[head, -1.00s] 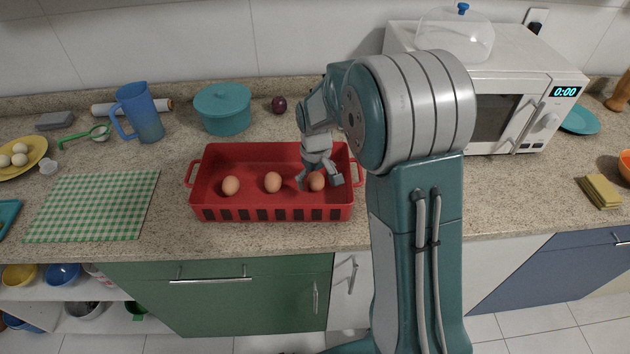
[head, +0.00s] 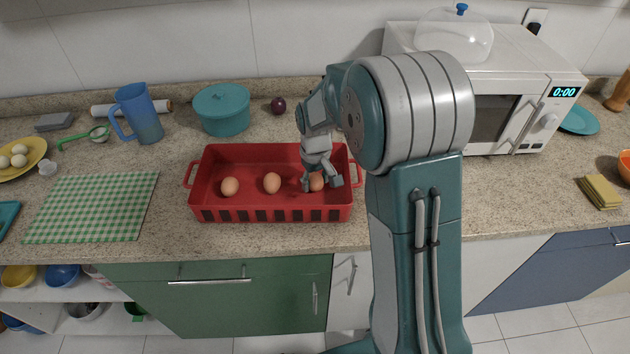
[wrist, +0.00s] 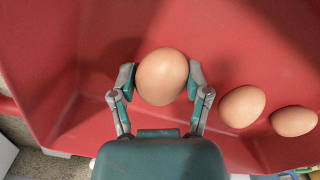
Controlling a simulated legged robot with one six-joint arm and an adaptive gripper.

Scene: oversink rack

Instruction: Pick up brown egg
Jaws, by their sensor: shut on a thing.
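Three brown eggs are in a red tray (head: 205,170) on the counter. The right brown egg (head: 316,182) is between the fingers of my gripper (head: 322,183). In the wrist view, this egg (wrist: 162,76) sits between the two fingertips of my gripper (wrist: 161,82), touched on both sides. Whether it is clear of the tray floor I cannot tell. The middle egg (head: 272,183) and the left egg (head: 230,187) lie apart from my gripper; in the wrist view they are the nearer egg (wrist: 242,106) and the farther egg (wrist: 293,121).
The tray walls stand around my gripper. Behind the tray are a teal pot (head: 222,110), a blue pitcher (head: 139,115) and an onion (head: 278,105). A green checkered mat (head: 95,205) lies left. A microwave (head: 490,85) stands at the right.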

